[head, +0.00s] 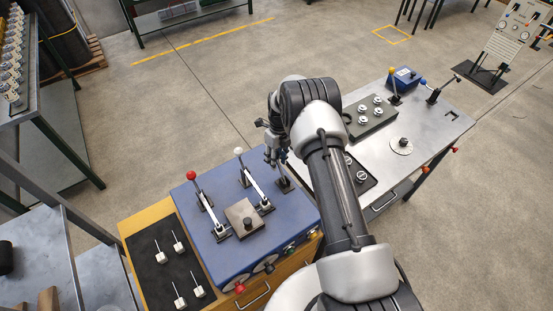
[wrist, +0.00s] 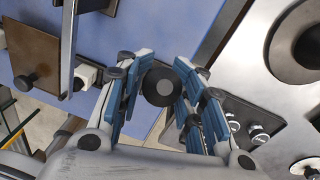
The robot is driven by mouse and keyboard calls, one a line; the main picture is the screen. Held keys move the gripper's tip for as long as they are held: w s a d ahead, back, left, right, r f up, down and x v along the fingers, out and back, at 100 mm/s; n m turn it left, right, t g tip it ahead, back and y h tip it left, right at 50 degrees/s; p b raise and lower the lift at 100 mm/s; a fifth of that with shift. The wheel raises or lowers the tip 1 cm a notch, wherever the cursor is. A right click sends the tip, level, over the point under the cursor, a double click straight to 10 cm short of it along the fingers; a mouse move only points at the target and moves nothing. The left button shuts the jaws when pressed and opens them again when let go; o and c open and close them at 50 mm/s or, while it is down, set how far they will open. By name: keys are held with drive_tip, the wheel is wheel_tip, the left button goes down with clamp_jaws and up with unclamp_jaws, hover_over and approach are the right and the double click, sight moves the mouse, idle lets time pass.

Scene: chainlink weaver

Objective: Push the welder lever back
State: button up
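A blue machine (head: 182,190) carries a red-knobbed lever (head: 205,203), a white-knobbed lever (head: 252,180) and a third lever (head: 284,183) at its right end, partly hidden by my arm. I cannot tell by label which is the welder lever. My gripper (head: 273,155) is over the third lever. In the wrist view my gripper (wrist: 158,100) is open, its blue-padded fingers on either side of a round black knob (wrist: 160,87), apparently the third lever's top. Whether the fingers touch the knob is unclear.
A square plate with a black knob (head: 244,216) sits on the machine. A black mat (head: 156,253) with several small white parts lies at left. A grey metal table (head: 432,118) stands at right, with a block of round parts (head: 370,117) and a blue device (head: 404,78).

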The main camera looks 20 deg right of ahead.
drive_tip(key=shift+o, duration=0.8)
drive_tip(key=r, duration=0.8)
drive_tip(key=w+d+r, duration=0.1)
drive_tip(key=r, duration=0.3)
